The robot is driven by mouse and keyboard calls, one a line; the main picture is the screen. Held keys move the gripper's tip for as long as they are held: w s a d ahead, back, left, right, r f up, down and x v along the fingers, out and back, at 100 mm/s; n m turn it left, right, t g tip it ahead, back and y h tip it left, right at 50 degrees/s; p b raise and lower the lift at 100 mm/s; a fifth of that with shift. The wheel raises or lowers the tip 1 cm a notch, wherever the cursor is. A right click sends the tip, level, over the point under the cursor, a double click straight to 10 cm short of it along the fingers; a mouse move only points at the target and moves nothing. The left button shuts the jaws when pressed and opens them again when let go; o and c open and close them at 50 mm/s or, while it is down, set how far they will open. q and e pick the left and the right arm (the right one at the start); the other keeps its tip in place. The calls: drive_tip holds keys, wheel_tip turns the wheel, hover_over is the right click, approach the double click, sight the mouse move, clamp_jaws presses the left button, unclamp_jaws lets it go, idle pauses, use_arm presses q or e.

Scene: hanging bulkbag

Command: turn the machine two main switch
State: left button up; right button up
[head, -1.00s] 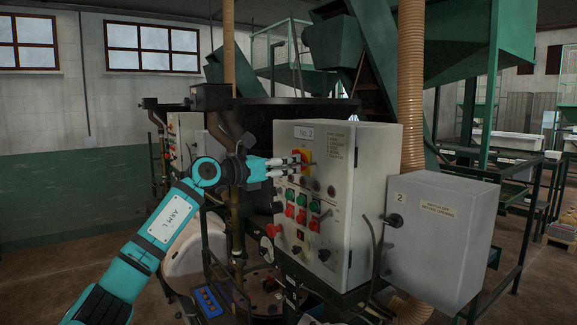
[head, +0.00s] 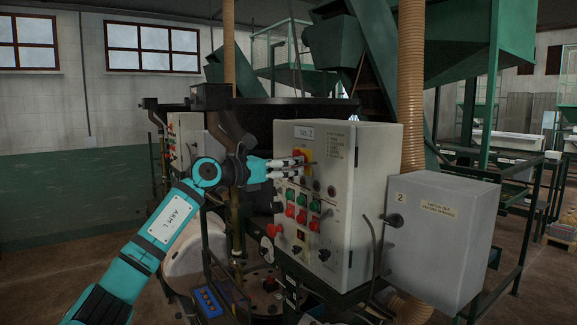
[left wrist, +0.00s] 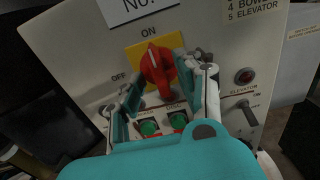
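The machine two main switch (left wrist: 157,66) is a red rotary knob on a yellow plate, below the "No. 2" label on the grey control cabinet (head: 374,190). In the left wrist view its white mark points up toward "ON"; "OFF" is printed to the left. My left gripper (head: 303,163) is at the switch in the head view. In the left wrist view its fingers (left wrist: 170,80) are spread, one on each side of the knob's lower part. I cannot tell whether they touch it. My right gripper is in neither view.
Green and red push buttons (head: 301,208) sit just below the switch. A grey box marked "2" (head: 440,240) juts out at the right of the cabinet. A beige ribbed hose (head: 411,80) runs behind. Another switch panel (head: 185,140) stands behind my left arm.

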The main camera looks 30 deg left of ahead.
use_arm(q)
drive_tip(key=shift+s+a, duration=0.1)
drive_tip(key=v, duration=1.1)
drive_tip(key=shift+s, duration=0.3)
drive_tip(key=shift+a, duration=0.15)
